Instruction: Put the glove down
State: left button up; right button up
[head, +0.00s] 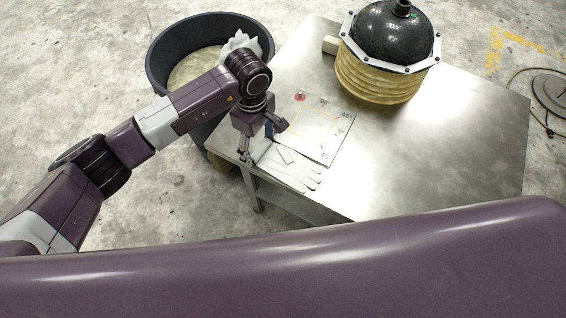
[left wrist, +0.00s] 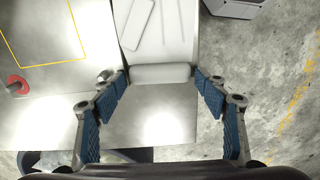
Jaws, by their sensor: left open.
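The glove (head: 298,176) is pale grey-white and lies flat on the metal table, by its front left corner, fingers pointing right. My left gripper (head: 264,143) is low over its cuff end, with its jaws apart. My right gripper is in neither view.
A marked panel (head: 325,135) with a red knob (head: 300,97) lies beside the glove. A black dome on a yellowish ribbed body (head: 378,78) stands at the back of the table (head: 440,140). A dark round bin (head: 160,50) stands left of it. The table's right side is clear.

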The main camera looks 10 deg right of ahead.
pick_arm(q)
jog(key=shift+c, duration=0.4)
jog(key=shift+r, duration=0.1)
jog(key=c, duration=0.8)
jog(key=shift+r, duration=0.1)
jog(key=shift+c, duration=0.2)
